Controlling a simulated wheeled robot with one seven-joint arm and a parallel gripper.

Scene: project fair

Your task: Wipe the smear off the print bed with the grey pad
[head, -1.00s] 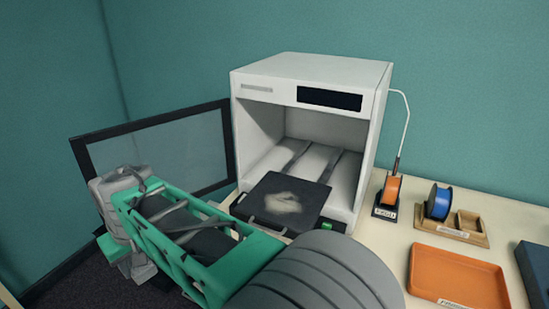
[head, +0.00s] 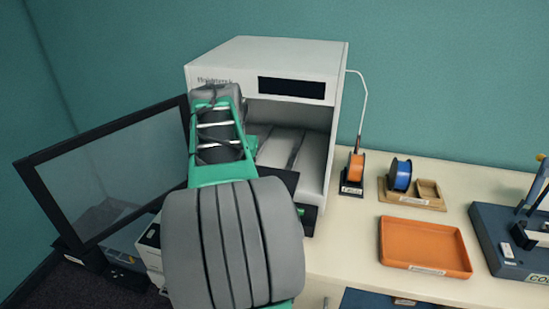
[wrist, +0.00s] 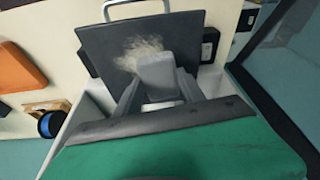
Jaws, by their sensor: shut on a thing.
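The dark print bed (wrist: 100,45) fills the upper middle of the wrist view. A pale, patchy smear (wrist: 138,48) lies on it. My gripper (wrist: 160,92) is shut on the grey pad (wrist: 158,68), which is over the bed at the edge of the smear and covers part of the bed. I cannot tell whether the pad touches the surface. In the head view only a corner of the print bed (head: 284,178) shows; my arm hides the smear, the pad and my gripper there.
The white printer (head: 222,68) stands open, its glass door (head: 105,165) swung out left. Right of it are an orange spool (head: 356,167), a blue spool (head: 400,174) on a wooden holder (head: 430,202), an orange tray (head: 425,247) and a dark blue fixture (head: 505,240).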

